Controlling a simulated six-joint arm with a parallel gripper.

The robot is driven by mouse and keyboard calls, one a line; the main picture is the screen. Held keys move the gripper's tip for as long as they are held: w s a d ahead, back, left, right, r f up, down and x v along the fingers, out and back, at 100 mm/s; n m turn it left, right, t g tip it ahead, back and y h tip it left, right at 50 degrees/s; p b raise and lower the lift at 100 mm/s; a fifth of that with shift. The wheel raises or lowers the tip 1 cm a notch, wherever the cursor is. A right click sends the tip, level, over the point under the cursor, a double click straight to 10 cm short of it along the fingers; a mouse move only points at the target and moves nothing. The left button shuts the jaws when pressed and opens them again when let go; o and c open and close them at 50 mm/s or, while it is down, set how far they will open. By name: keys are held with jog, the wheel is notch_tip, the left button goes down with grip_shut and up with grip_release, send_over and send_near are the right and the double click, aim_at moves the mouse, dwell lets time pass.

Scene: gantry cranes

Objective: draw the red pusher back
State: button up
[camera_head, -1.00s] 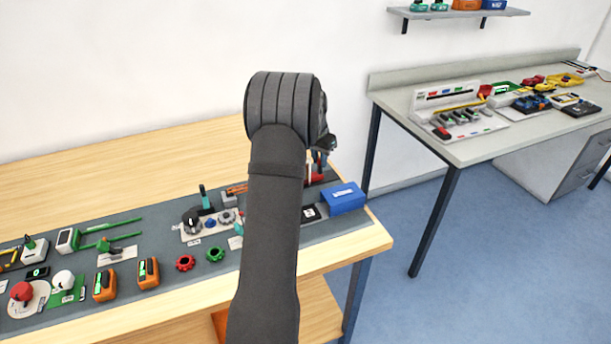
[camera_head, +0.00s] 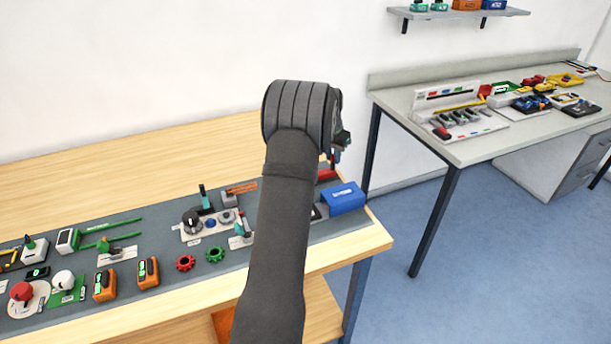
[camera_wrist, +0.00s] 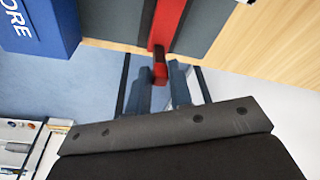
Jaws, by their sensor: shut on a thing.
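The red pusher shows in the wrist view as a red bar (camera_wrist: 168,22) with a darker red knob (camera_wrist: 159,73) at its end. The bar lies along a dark strip at the top of that view. My gripper (camera_wrist: 160,88) has its two blue-grey fingers on either side of the knob and is shut on it. In the head view my arm hides most of the gripper and pusher. A small red part (camera_head: 326,175) shows just right of my arm, behind the blue box (camera_head: 345,198).
The blue box also shows close by in the wrist view (camera_wrist: 38,22). Several knobs, levers and orange blocks (camera_head: 148,272) stand on the grey mat (camera_head: 130,215) to the left. The wooden table ends just right of the blue box. A second bench (camera_head: 470,145) stands apart at right.

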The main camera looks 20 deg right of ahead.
jog(key=o, duration=0.7)
jog(key=shift+w+d+v, duration=0.1)
jog(key=shift+d+v, duration=0.1)
jog(key=shift+v, duration=0.95)
jog(key=shift+w+d+v, duration=0.15)
jog(key=shift+d+v, duration=0.05)
jog(key=shift+v, duration=0.95)
jog(key=shift+w+d+v, duration=0.1)
jog(key=shift+d+v, duration=0.1)
jog(key=shift+v, duration=1)
jog(key=shift+r, duration=0.1)
jog(key=f, duration=0.4)
jog(key=a+f, duration=0.1)
jog(key=f, duration=0.2)
jog(key=shift+a, duration=0.1)
